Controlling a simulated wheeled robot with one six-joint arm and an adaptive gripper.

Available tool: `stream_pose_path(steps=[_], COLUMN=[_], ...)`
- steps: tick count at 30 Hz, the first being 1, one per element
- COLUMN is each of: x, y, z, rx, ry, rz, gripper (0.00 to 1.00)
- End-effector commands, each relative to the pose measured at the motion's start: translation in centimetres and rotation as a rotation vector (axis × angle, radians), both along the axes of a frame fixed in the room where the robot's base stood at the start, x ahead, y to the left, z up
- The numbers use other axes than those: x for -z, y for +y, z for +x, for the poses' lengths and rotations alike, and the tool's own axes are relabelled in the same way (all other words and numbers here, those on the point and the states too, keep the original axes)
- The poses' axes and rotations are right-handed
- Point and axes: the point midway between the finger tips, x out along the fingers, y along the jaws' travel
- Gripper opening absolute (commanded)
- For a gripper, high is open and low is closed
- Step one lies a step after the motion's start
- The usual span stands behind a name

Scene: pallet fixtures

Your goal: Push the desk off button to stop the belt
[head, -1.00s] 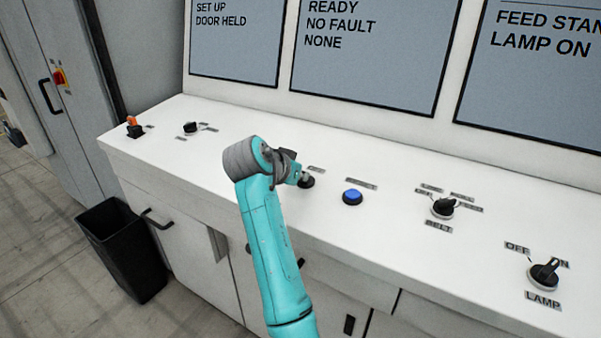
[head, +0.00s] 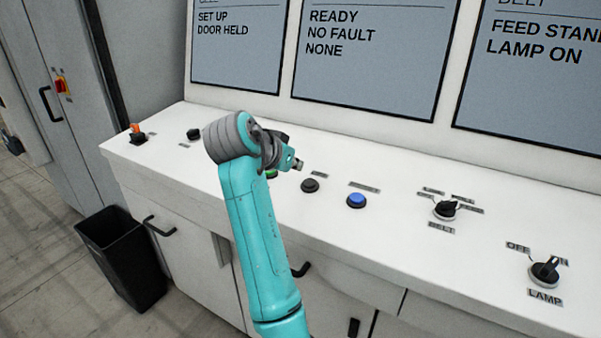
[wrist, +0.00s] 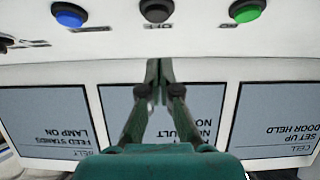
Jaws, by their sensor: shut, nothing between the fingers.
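The off button (head: 310,185) is a dark round button on the white sloping desk, between a green and a blue button. In the wrist view the dark button (wrist: 157,10) is at the top edge, with an upside-down OFF label beside it. My gripper (head: 297,163) is shut and empty, above the desk and just up and left of the dark button in the head view, apart from it.
The blue button (head: 356,200) is right of the off button. The green button (head: 271,174) is partly hidden by my arm. A belt selector (head: 445,209) and lamp selector (head: 544,272) are farther right. Screens stand behind the desk. A black bin (head: 122,257) is on the floor.

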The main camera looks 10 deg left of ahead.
Motion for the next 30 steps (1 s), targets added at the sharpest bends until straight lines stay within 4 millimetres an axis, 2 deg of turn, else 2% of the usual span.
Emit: stream_pose_path(steps=[3, 9, 30], x=[-1.3, -2.6, -2.8], y=[0.7, 1.2, 1.3], z=[-1.5, -3.0, -3.3], rx=[-0.002, -0.002, -0.001], ry=[-0.003, -0.003, -0.003], rz=[0.002, 0.002, 0.001], gripper=[0.0, 0.0, 0.0])
